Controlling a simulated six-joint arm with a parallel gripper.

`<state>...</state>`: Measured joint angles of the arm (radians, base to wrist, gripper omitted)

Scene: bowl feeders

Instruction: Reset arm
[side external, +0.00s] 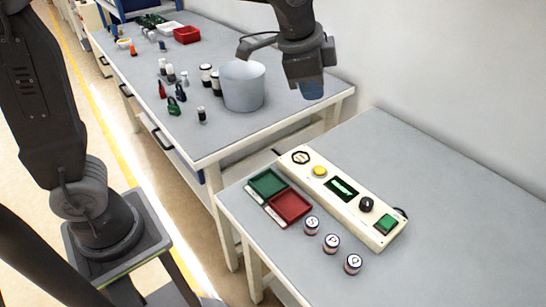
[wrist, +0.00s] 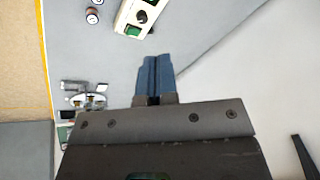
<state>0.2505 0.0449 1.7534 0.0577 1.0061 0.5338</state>
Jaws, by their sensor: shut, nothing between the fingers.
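The gripper touches no object. My arm's base stands at the left of the side external view.
A grey-white bowl (side external: 243,87) stands on the far table, with several small bottles and padlocks beside it. The near table holds a control panel (side external: 345,196), a green tray (side external: 267,185), a red tray (side external: 290,206) and three lettered jars (side external: 331,243). Its right part is clear.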

